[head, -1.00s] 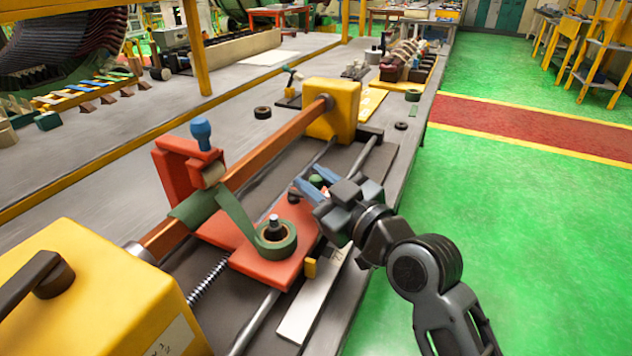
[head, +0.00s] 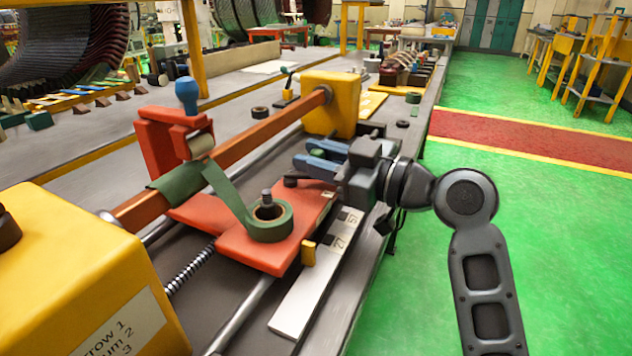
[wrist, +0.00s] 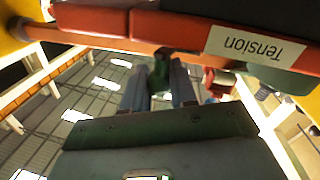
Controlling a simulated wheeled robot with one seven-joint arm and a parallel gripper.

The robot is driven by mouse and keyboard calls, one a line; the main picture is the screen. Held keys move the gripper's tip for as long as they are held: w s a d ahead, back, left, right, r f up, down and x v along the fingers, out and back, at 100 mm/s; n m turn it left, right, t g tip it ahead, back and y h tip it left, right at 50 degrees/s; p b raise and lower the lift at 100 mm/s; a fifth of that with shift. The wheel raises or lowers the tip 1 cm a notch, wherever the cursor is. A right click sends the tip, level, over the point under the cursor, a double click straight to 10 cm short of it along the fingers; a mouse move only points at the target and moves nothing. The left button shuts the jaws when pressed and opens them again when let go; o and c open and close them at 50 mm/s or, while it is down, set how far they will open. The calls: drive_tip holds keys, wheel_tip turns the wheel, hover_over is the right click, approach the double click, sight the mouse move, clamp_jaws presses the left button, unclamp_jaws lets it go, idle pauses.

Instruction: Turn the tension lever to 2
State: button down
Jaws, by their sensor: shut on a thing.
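My gripper (head: 308,155) has blue fingers and reaches in from the right over the red carriage plate (head: 238,240). In the head view the fingers mostly hide this knob and the lever's arm. A dark round part (head: 291,180) shows just below the fingertips. A white "Tension" label (wrist: 255,46), upside down, is on a red face above the fingers in the wrist view. The lever's number marks and setting cannot be read.
A green tape roll (head: 268,218) sits on the carriage plate, its strip running to the copper bar (head: 250,140). A blue-knobbed red bracket (head: 172,145) stands beside the bar. Yellow end blocks (head: 85,280) flank it. A metal scale (head: 315,275) lies along the front.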

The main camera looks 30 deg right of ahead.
drive_tip(key=shift+w+d+n+g+y+b, duration=0.1)
drive_tip(key=shift+w+n+g+y+b, duration=0.15)
drive_tip(key=shift+n+g+y+b, duration=0.45)
drive_tip(key=shift+w+d+n+g+y+b, duration=0.1)
drive_tip(key=shift+w+n+g+y+b, duration=0.1)
drive_tip(key=shift+n+g+y+b, duration=0.55)
drive_tip(key=shift+w+d+n+g+y+b, duration=0.1)
drive_tip(key=shift+w+n+g+y+b, duration=0.15)
drive_tip(key=shift+n+g+y+b, duration=0.45)
drive_tip(key=shift+y, duration=0.25)
drive_tip(key=c, duration=1)
unclamp_jaws()
drive_tip(key=shift+v, duration=3.9)
drive_tip(key=shift+f, duration=0.1)
drive_tip(key=shift+s, duration=0.1)
